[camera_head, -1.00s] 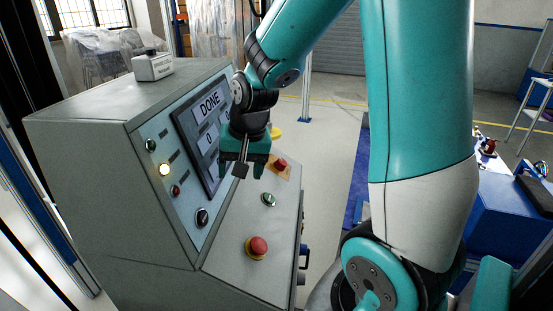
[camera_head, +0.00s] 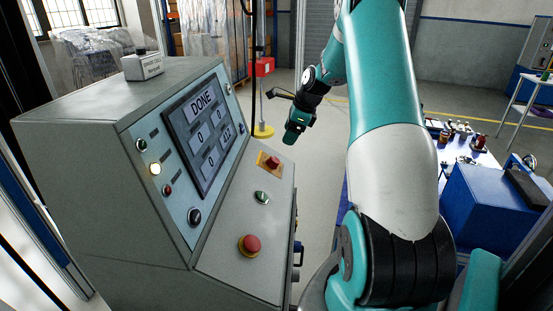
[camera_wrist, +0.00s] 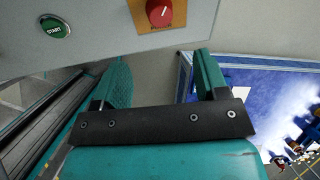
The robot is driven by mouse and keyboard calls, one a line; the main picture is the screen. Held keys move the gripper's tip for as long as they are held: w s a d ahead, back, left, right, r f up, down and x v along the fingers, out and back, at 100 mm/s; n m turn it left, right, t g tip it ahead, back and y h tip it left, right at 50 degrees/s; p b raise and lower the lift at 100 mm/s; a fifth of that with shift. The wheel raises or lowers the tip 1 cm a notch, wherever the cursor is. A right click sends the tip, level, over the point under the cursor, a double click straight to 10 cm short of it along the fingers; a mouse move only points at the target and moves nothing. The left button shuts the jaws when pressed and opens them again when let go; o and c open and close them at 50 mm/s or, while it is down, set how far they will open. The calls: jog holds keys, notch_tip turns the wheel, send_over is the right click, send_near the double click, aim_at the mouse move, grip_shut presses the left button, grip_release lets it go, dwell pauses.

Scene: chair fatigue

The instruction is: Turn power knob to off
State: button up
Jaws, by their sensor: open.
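A red knob (camera_head: 272,162) sits on an orange plate on the sloped console. In the wrist view the red knob (camera_wrist: 159,12) shows at the top edge, with a white mark on its face; the lettering on its plate is hard to read. A black rotary knob (camera_head: 194,216) is low on the upright panel. My gripper (camera_head: 293,137) hangs above and to the right of the red knob, apart from the console. In the wrist view its fingers (camera_wrist: 163,75) are spread with nothing between them.
The console screen (camera_head: 200,130) reads DONE. A green START button (camera_head: 262,197) and a red button on a yellow ring (camera_head: 250,244) share the console's sloped face. A blue box (camera_head: 495,200) stands at right.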

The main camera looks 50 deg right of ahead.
aim_at(276, 159)
jog(key=p+x, duration=0.1)
jog(key=x, duration=1)
jog(key=shift+w+a+f, duration=0.1)
jog(key=shift+w+f, duration=0.15)
jog(key=c, duration=0.9)
jog(key=shift+n, duration=0.4)
jog(key=n+t+b, duration=0.1)
jog(key=n+b, duration=0.1)
jog(key=n, duration=0.3)
jog(key=shift+f, duration=0.1)
jog(key=n+t+b, duration=0.1)
jog(key=n+b, duration=0.1)
jog(key=n, duration=0.3)
jog(key=shift+n, duration=0.3)
jog(key=shift+t, duration=0.3)
